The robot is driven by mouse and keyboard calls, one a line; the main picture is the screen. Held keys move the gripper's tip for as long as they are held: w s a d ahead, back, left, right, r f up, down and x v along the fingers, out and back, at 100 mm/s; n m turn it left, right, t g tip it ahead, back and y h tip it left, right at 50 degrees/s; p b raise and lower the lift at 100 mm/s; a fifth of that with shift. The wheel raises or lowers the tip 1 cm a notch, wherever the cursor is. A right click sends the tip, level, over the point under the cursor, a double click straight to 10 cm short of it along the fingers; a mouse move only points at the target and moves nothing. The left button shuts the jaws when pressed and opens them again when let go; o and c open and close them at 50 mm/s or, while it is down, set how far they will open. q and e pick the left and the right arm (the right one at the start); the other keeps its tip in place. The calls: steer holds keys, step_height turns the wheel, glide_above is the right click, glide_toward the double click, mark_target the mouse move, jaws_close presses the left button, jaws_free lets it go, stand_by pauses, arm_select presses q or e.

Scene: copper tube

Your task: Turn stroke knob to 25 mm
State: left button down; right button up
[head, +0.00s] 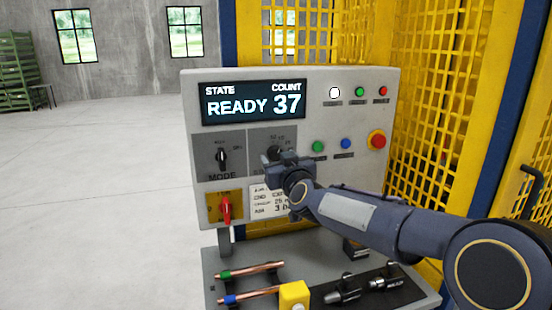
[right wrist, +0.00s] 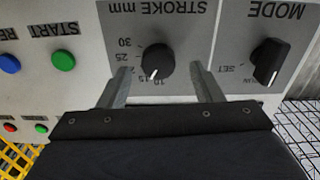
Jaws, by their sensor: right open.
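The black round stroke knob (right wrist: 158,62) sits on a grey plate marked "STROKE mm" in the right wrist view, which looks upside down. Its white pointer line is at the lower side in that picture, toward the small numbers by 10 and 15; 25 and 30 are to its left. My right gripper (right wrist: 160,68) is open, one finger on each side of the knob, with visible gaps. In the head view my right gripper (head: 284,162) is in front of the stroke plate (head: 258,138) and hides most of the knob. My left gripper is not in view.
The mode knob (head: 222,158) is left of the stroke plate, with a red switch (head: 226,209) below. A display (head: 252,103) reads READY, count 37. Green (head: 318,147) and blue (head: 345,144) buttons and a red stop button (head: 377,140) are to the right. Copper tubes (head: 250,271) lie below.

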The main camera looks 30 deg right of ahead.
steer(key=shift+w+d, duration=0.25)
steer(key=shift+w, duration=0.4)
steer(key=c, duration=1)
